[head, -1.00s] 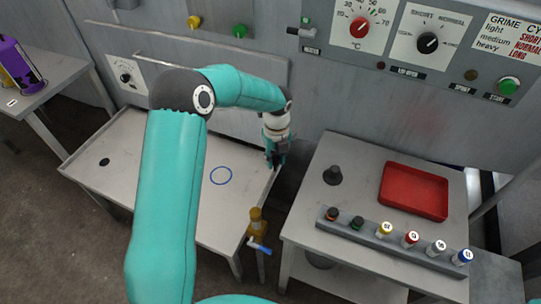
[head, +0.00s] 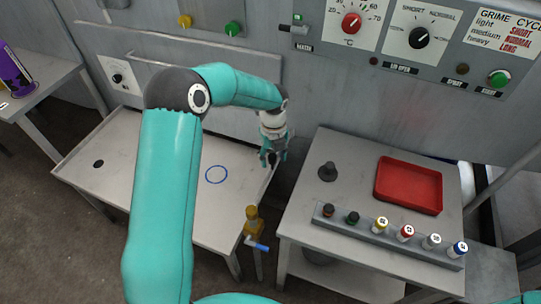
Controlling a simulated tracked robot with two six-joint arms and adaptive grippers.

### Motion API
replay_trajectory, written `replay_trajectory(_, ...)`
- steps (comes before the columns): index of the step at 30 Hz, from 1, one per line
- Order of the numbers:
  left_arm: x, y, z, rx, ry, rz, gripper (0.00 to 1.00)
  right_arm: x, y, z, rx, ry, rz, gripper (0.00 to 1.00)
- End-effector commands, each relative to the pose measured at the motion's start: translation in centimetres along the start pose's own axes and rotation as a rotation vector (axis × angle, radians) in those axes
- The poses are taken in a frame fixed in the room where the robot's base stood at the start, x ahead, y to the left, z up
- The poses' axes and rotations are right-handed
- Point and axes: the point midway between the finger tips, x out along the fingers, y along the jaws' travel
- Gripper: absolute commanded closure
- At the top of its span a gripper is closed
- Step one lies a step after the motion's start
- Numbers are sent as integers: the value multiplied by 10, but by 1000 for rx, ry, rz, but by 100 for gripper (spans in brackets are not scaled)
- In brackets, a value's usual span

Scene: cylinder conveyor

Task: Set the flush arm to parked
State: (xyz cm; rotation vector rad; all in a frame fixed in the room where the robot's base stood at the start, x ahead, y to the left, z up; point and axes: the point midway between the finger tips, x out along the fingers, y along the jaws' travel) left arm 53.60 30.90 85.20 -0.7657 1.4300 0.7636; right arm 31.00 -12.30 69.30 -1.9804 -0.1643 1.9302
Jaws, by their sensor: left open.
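What may be the flush arm is a short blue lever (head: 258,246) on a brass valve body (head: 253,222) at the front right corner of the left table; I see no label naming it. The lever points down and to the right. My left gripper (head: 272,158) is open over the right edge of the left table, behind and above the valve and apart from it. No object shows between its fingers. My right gripper is not in view.
The left metal table (head: 180,148) bears a blue ring mark and a dark hole. The right table (head: 345,155) holds a red tray (head: 410,188), a dark knob-like piece (head: 327,172) and a rack (head: 385,238) of several capped vials. A control panel (head: 421,40) stands behind.

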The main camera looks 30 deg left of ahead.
Motion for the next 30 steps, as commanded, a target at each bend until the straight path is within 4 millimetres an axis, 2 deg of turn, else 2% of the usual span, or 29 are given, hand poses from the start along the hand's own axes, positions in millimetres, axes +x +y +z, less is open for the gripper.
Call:
replay_trajectory(4, -3, 0, 0, -1, 0, 0, 46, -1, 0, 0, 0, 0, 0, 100)
replay_trajectory(8, -15, 0, 0, -1, -1, 0, 46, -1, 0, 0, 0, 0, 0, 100)
replay_trajectory(21, -97, 1, 0, -2, -2, -4, 46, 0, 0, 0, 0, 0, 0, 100)
replay_trajectory(25, -112, 1, 0, -1, -1, -1, 46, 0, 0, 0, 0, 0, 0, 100)
replay_trajectory(30, -119, 2, 0, -1, 0, 0, 46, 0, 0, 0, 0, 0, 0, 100)
